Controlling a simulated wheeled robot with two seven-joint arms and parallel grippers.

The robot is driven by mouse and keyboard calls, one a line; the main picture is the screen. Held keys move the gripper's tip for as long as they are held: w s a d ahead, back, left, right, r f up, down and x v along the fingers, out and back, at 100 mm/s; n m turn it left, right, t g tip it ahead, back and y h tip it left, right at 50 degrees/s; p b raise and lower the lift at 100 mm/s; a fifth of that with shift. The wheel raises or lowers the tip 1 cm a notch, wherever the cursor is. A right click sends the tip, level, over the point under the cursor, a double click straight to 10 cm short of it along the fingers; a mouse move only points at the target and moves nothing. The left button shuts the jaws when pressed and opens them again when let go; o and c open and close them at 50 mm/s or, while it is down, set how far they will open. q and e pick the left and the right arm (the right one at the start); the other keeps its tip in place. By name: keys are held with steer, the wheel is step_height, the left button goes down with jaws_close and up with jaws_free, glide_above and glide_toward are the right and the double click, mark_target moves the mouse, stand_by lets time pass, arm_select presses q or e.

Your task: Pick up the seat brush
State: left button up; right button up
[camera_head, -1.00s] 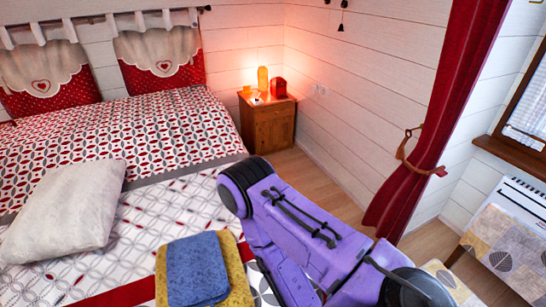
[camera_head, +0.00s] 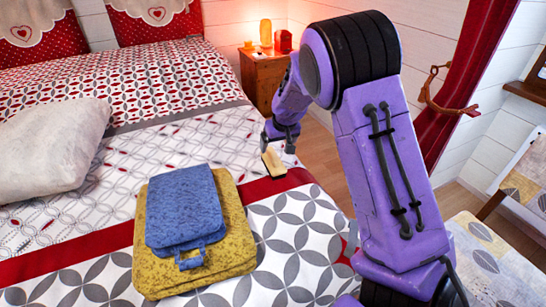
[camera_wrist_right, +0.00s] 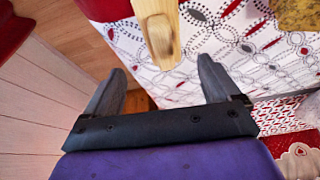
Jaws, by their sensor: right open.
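The seat brush (camera_head: 273,162) lies on the bed near its right edge, just in front of my right gripper in the head view. It has a pale wooden body with a dark underside. In the right wrist view, the brush (camera_wrist_right: 160,35) shows as a light wooden piece at the top centre, beyond the fingertips and roughly in line with the gap between them. My right gripper (camera_head: 279,137) is above the bed edge; in the wrist view the gripper (camera_wrist_right: 165,85) has its fingers wide apart with nothing between them. My left gripper is not in view.
A folded blue towel (camera_head: 184,205) lies on a yellow towel (camera_head: 232,257) on the bed. A grey pillow (camera_head: 50,148) is at the left. A wooden nightstand (camera_head: 262,79) with a lit lamp (camera_head: 266,33) stands behind. A red curtain (camera_head: 470,80) hangs at the right.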

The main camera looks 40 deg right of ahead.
mark_target(272, 159)
steer(key=x, duration=0.3)
steer(key=b+x, duration=0.1)
steer(key=x, duration=0.3)
steer(key=b+x, duration=0.1)
steer(key=x, duration=0.2)
steer(key=shift+a+f, duration=0.25)
steer(key=shift+a, duration=0.1)
steer(key=shift+s+r, duration=0.1)
steer(key=shift+s, duration=0.05)
steer(key=c, duration=1.1)
steer(key=shift+r, duration=0.1)
